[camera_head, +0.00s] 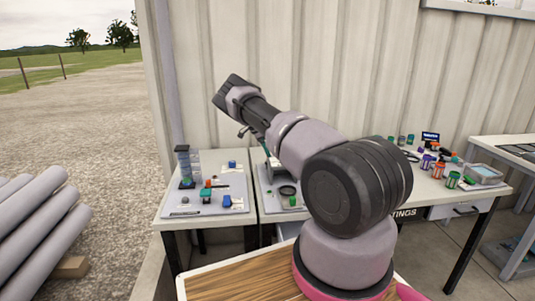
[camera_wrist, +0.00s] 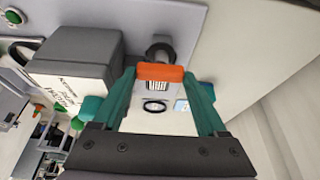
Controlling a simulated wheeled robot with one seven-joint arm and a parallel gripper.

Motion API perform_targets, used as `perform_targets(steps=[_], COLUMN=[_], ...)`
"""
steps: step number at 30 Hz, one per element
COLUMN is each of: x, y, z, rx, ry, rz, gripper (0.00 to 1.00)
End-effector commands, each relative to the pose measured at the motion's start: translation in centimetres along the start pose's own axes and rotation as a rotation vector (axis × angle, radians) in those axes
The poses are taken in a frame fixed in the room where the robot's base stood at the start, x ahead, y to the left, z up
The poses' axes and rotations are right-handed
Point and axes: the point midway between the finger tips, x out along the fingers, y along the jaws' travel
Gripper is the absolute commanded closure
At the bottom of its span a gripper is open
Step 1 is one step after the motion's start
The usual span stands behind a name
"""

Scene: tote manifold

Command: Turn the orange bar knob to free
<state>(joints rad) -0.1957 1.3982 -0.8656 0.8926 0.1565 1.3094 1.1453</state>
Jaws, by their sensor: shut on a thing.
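The orange bar knob (camera_wrist: 160,73) shows in the wrist view, lying crosswise between the tips of my gripper's teal fingers. My gripper (camera_wrist: 161,78) is shut on it, with one finger at each end of the bar. A dark round ring (camera_wrist: 160,52) sits just beyond the bar on a light grey panel (camera_wrist: 185,22). In the head view my arm hides most of the gripper and the held knob cannot be made out. The knob's turn marking cannot be read.
A dark grey box (camera_wrist: 80,62) with a white label stands close left of my gripper. A green button (camera_wrist: 14,16) is at the upper left. In the head view, the left bench (camera_head: 180,222) carries small coloured fittings, and a corrugated wall (camera_head: 270,50) stands behind.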

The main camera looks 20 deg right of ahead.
Motion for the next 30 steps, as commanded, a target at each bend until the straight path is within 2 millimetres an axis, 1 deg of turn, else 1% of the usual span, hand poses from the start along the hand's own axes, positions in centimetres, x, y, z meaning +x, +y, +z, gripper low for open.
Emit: perform_targets(steps=[17,18,19,20,26,30], x=[-0.03,-0.03,-0.03,-0.03,-0.03,-0.82], y=[-0.04,-0.04,-0.04,-0.04,-0.04,-0.11], z=[0.08,0.07,0.07,0.07,0.05,0.07], rx=[0.031,0.031,0.031,0.031,0.030,0.029], ry=[-0.002,-0.002,-0.002,-0.002,-0.002,-0.002], rz=[0.012,0.012,0.012,0.012,0.012,0.010], gripper=[0.80,0.17,0.06,0.00,0.00,0.00])
